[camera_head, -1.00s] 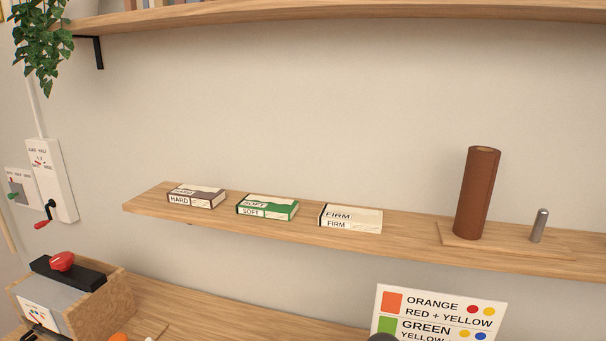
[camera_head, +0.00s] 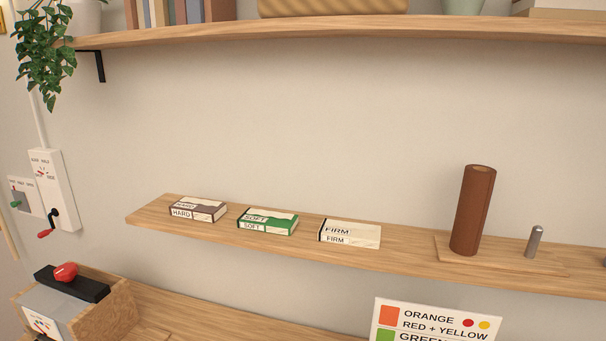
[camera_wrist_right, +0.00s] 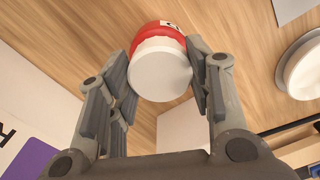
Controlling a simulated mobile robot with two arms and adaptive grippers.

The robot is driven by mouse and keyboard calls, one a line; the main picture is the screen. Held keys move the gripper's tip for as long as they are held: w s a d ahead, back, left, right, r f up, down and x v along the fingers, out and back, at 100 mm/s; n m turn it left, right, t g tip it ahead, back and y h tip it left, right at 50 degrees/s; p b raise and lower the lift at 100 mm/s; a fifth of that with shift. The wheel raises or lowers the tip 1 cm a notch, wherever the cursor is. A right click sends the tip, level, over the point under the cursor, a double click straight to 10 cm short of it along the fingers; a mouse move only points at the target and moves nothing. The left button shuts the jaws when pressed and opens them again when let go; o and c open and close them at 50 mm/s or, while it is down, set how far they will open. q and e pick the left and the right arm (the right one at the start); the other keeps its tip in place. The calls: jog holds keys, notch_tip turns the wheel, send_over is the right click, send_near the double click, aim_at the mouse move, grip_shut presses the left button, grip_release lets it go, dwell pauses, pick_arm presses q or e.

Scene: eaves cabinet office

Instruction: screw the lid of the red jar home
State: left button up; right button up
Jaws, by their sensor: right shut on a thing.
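In the right wrist view, a red jar (camera_wrist_right: 158,32) with part of a white label shows at the top centre, against a wooden surface. Its plain white lid (camera_wrist_right: 160,76) faces the camera. My right gripper (camera_wrist_right: 164,56) has a finger on each side of the lid and is shut on it. The seam between lid and jar is not clear enough to tell how tightly they sit together. The head view shows neither the jar nor my grippers.
In the head view, a shelf (camera_head: 290,250) holds three small boxes (camera_head: 267,221) and a brown cylinder (camera_head: 473,210). A colour-mixing sign (camera_head: 436,322) stands below. In the right wrist view, a round white object (camera_wrist_right: 303,70) is at the right.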

jog(key=o, duration=1.2)
